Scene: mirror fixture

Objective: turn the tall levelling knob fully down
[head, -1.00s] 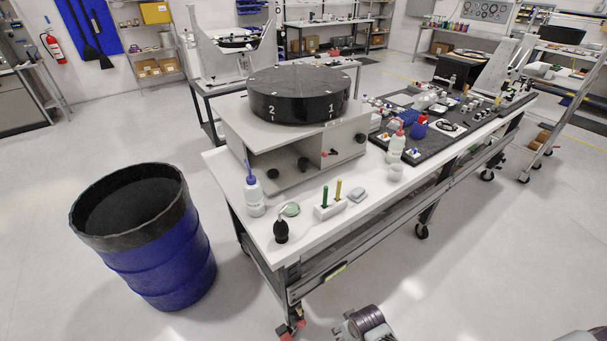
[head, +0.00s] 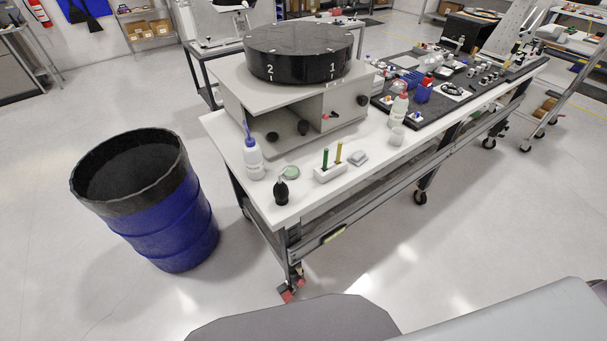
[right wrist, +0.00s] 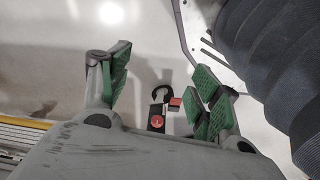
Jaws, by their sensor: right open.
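The mirror fixture (head: 290,112) stands on the left end of the white bench, a pale box with a black disc (head: 300,56) on top marked 2 and 1. I cannot tell from this distance which is the tall one. My right gripper (right wrist: 162,85) is open and empty in the right wrist view, with green pads apart, over the floor and away from the knobs. My left gripper is not in view.
On the bench (head: 235,190) stand a blue-tipped bottle (head: 253,160), a black bulb blower (head: 281,190), a holder with green and yellow sticks (head: 330,172) and a red-capped bottle (head: 398,110). A blue drum (head: 165,235) stands left. A red-marked caster (right wrist: 157,108) shows below the gripper.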

